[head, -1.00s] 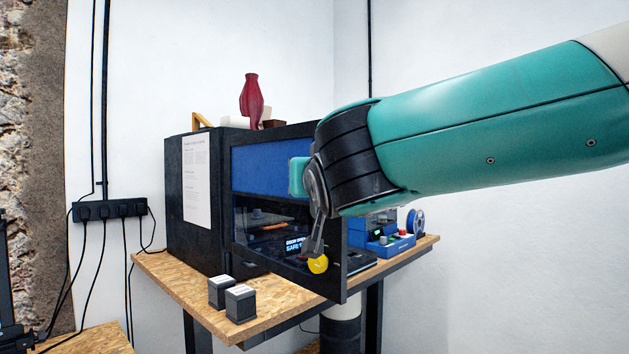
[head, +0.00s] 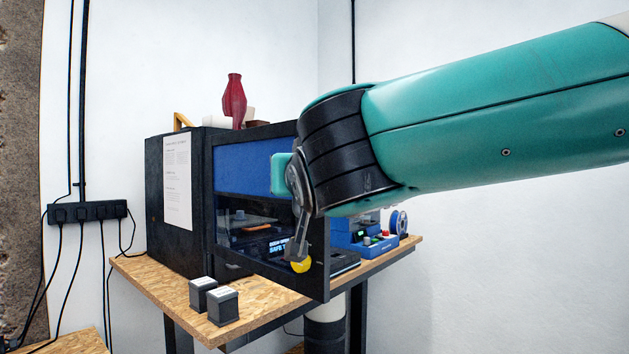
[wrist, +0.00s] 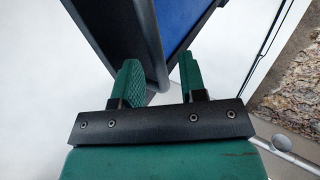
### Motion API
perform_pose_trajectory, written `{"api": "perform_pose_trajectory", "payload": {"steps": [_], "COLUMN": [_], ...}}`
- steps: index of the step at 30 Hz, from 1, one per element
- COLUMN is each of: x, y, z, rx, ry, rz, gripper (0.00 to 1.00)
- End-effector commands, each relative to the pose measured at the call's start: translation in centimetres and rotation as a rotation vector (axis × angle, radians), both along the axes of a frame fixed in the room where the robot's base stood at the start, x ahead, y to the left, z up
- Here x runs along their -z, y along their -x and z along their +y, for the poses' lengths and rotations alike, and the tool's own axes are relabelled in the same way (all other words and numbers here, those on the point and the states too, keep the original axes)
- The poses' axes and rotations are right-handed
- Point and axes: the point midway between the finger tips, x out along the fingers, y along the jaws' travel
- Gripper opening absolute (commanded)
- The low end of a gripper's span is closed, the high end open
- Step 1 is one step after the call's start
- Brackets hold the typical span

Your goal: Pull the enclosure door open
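The black enclosure (head: 165,235) stands on the chipboard table. Its door (head: 321,255) has a black frame, a blue upper panel and a clear lower window. The door is swung out from its left side, its free edge reaching over the table's front edge. In the wrist view, my gripper (wrist: 160,82) is open, its two green fingers on either side of the door's black frame edge. The frame is close to the left finger, with a gap to the right finger. I cannot tell whether they touch. My wrist hides most of the gripper in the head view, and no handle shows clearly.
Two small dark boxes (head: 222,307) stand at the table's near corner. A red vase (head: 234,100) sits on the enclosure. A blue machine (head: 352,239) and a spool (head: 399,222) stand behind the door. A power strip (head: 88,212) hangs on the left wall. Free space lies right of the table.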

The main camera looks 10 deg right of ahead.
Motion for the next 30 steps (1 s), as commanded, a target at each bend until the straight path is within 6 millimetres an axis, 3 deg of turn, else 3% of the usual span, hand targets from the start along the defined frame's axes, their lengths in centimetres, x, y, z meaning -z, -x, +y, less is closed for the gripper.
{"api": "perform_pose_trajectory", "payload": {"steps": [9,15,21,30], "x": [0.4,0.3,0.1,0.0], "y": [8.4,12.4,14.3,14.8], "z": [-0.1,-0.4,-0.6,-0.7], "rx": [-0.01,-0.008,-0.004,-0.001], "ry": [-0.003,-0.002,-0.001,0.0], "rz": [-0.003,-0.001,-0.001,-0.001], "gripper": [0.39,0.39,0.39,0.39]}}
